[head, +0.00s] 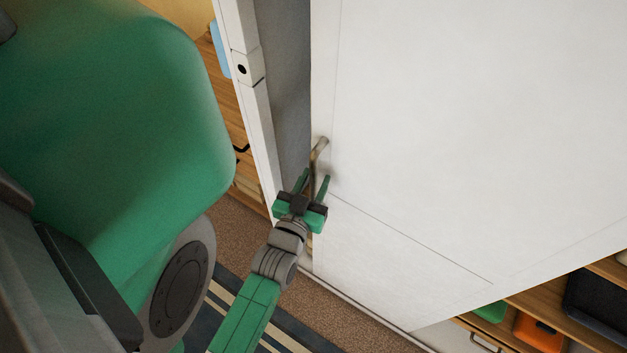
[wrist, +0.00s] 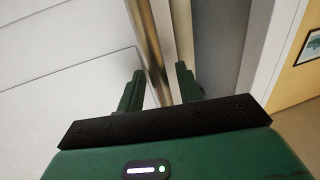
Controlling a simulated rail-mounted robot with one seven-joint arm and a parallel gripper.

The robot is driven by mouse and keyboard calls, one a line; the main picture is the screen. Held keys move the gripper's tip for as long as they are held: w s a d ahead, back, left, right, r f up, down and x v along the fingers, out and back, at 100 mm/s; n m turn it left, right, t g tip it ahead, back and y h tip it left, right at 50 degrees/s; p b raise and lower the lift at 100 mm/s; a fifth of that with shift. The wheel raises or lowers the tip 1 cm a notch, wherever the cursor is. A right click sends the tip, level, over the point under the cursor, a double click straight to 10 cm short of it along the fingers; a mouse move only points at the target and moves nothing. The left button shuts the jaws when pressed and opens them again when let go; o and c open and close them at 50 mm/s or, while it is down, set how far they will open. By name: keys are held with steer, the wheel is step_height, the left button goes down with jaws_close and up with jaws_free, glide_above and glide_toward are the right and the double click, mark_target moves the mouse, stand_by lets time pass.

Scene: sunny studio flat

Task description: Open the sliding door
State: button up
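The white sliding door (head: 450,120) fills the right of the head view, with a grey gap between its left edge and the white frame post (head: 268,125). A brass bar handle (head: 319,148) stands upright near that edge. My gripper (head: 316,176) is at the handle's lower part, fingers pointing up along the door. In the wrist view the handle (wrist: 150,45) runs down between the two green fingers of my gripper (wrist: 160,82). The fingers are apart, one on each side of the bar, with visible room by the right finger. The handle's lower end is partly hidden by the gripper.
Wooden shelves with green and orange bins (head: 538,330) stand at the lower right. A striped rug (head: 235,305) lies on the brown floor. In the wrist view a grey panel (wrist: 225,45) and a yellow wall with a picture (wrist: 308,48) are right of the handle.

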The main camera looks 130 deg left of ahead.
steer(key=v, duration=0.7)
steer(key=shift+w+d, duration=0.15)
steer(key=shift+d, duration=0.25)
